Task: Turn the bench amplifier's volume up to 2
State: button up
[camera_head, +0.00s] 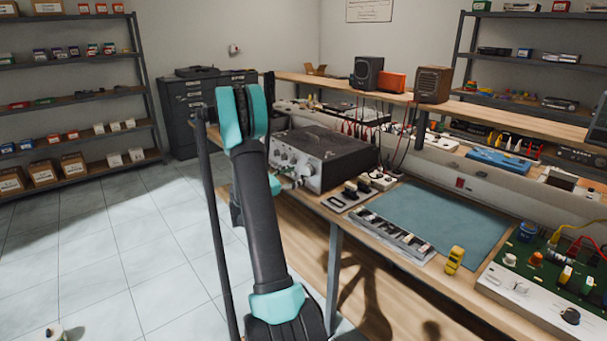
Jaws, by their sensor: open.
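The bench amplifier (330,146) is a dark box with a silver front panel, standing on the left end of the wooden bench. Its front faces left toward my arm, and several knobs show on it. The panel is small and partly covered, so I cannot read the volume setting. My arm rises in front of the amplifier and hides its left edge. My gripper (292,182) is mostly hidden behind the arm, with only small parts showing close to the lower front of the panel. It is open. I cannot tell whether it touches a knob.
A blue-green mat (425,222) lies on the bench, with a metal strip of parts (391,234) along its front edge. Speakers (367,73) stand on the upper shelf.

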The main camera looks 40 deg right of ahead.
aim_at(306, 172)
jog(key=shift+w+d, duration=0.15)
jog(key=shift+d, duration=1.75)
jog(key=shift+c, duration=0.3)
jog(key=c, duration=1.1)
